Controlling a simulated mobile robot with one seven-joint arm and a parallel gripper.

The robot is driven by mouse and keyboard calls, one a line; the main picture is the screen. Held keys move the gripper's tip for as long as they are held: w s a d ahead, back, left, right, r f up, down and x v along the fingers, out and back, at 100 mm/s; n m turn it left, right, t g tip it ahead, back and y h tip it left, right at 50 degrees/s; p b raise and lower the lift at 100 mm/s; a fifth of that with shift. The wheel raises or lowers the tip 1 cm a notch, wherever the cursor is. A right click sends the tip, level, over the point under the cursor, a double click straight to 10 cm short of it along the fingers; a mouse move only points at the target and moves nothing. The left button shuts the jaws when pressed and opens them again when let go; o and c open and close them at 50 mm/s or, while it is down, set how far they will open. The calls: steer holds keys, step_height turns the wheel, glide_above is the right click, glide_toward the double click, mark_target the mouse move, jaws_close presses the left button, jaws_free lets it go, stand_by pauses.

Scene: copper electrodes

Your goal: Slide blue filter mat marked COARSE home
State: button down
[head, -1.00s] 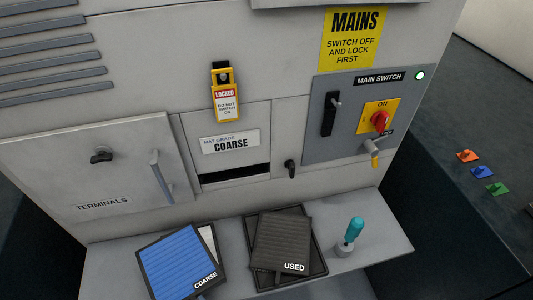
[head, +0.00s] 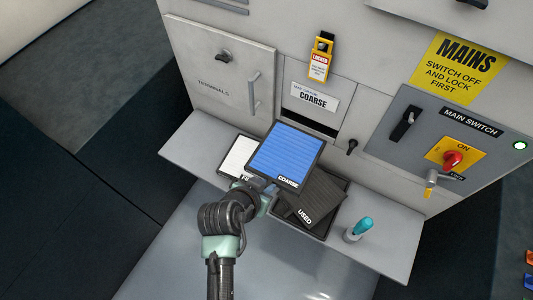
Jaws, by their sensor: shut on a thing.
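The blue filter mat marked COARSE (head: 284,152) is held above the shelf, its label at the lower right corner. My gripper (head: 268,188) is shut on its near edge; the fingertips are mostly hidden by the mat and my wrist. The mat is apart from the cabinet and in front of the dark slot (head: 312,125) as pictured. The slot lies below the plate reading MAT GRADE COARSE (head: 315,97), and its left part is covered by the mat.
A dark USED mat (head: 318,200) lies in a black tray (head: 325,231) on the shelf (head: 388,238). A white mat (head: 240,153) lies to the left. A teal-handled tool (head: 360,227) stands at right. A LOCKED tag (head: 320,60) hangs above. The red MAINS switch (head: 453,159) points at ON.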

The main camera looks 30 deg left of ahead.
mark_target(292, 146)
stand_by(0.3)
steer(key=shift+b+x, duration=0.6)
steer(key=shift+x, duration=0.15)
steer(key=shift+w+d+f+b, duration=0.1)
steer(key=shift+w+f+b, duration=0.25)
steer(key=shift+w, duration=0.2)
steer(key=shift+w+f+b, duration=0.25)
steer(key=shift+w+b, duration=0.15)
steer(key=shift+w, duration=0.2)
steer(key=shift+w+d+f+b, duration=0.1)
steer(key=shift+w+f+b, duration=0.25)
steer(key=shift+w, duration=0.4)
steer(key=shift+w+d+b, duration=0.15)
steer(key=shift+w+b, duration=2.4)
steer(key=shift+w, duration=2.8)
steer(key=shift+w+d+b, duration=0.15)
steer(key=shift+w+b, duration=3.15)
steer(key=shift+w, duration=0.9)
